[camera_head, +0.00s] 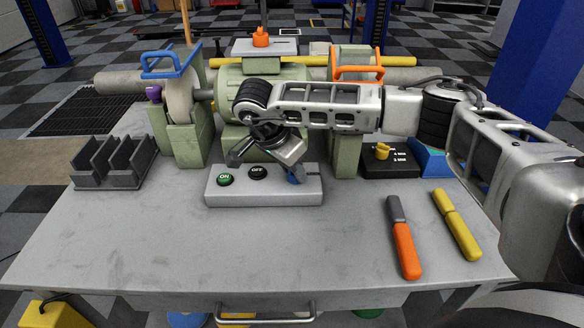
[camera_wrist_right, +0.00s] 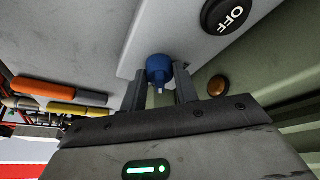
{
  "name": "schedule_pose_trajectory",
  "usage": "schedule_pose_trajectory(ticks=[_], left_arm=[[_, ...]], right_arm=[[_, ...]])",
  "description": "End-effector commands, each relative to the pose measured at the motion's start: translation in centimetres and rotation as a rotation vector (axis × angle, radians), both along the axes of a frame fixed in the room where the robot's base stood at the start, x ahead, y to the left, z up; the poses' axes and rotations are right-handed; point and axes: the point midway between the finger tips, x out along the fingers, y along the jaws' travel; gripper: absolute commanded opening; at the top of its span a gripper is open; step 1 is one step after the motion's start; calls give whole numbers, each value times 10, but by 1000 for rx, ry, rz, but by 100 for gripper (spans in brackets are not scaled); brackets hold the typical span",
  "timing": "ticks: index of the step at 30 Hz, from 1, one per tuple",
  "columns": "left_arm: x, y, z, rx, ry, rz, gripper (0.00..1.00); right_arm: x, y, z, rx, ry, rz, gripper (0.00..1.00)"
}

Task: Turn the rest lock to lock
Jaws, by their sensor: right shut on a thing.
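A blue knob (camera_head: 294,178) sits at the right end of the grey control box (camera_head: 262,195), right of the green ON button (camera_head: 225,180) and the black OFF button (camera_head: 258,172). In the right wrist view the blue knob (camera_wrist_right: 160,68) is between the fingertips, with a small white mark on it. My right gripper (camera_head: 291,171) reaches down from behind the box and is shut on this knob. No label for the knob is readable, and its angle is hard to tell. My left gripper is not in view.
A green machine (camera_head: 292,76) stands behind the box. A black box with a yellow knob (camera_head: 382,151) is at right. A dark slotted holder (camera_head: 112,165) is at left. Orange (camera_head: 406,250) and yellow (camera_head: 458,225) handled tools lie at front right. The front left of the bench is clear.

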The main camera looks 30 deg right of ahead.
Motion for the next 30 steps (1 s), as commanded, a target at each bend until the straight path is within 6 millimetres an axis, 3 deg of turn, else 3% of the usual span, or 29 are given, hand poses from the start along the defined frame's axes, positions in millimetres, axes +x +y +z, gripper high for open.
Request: schedule_pose_trajectory(ticks=[11,12,13,14,23,30], left_arm=[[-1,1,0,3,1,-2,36],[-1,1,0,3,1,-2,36],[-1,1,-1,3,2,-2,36],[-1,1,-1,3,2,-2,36],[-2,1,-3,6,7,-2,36],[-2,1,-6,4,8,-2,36]], right_arm=[[1,-1,1,-2,-2,-7,7],[1,-1,1,-1,-2,-7,41],[1,-1,1,-1,-2,-7,49],[0,-1,1,-1,-2,-7,51],[0,0,2,0,-2,-5,51],[1,13,32,1,-6,-1,51]])
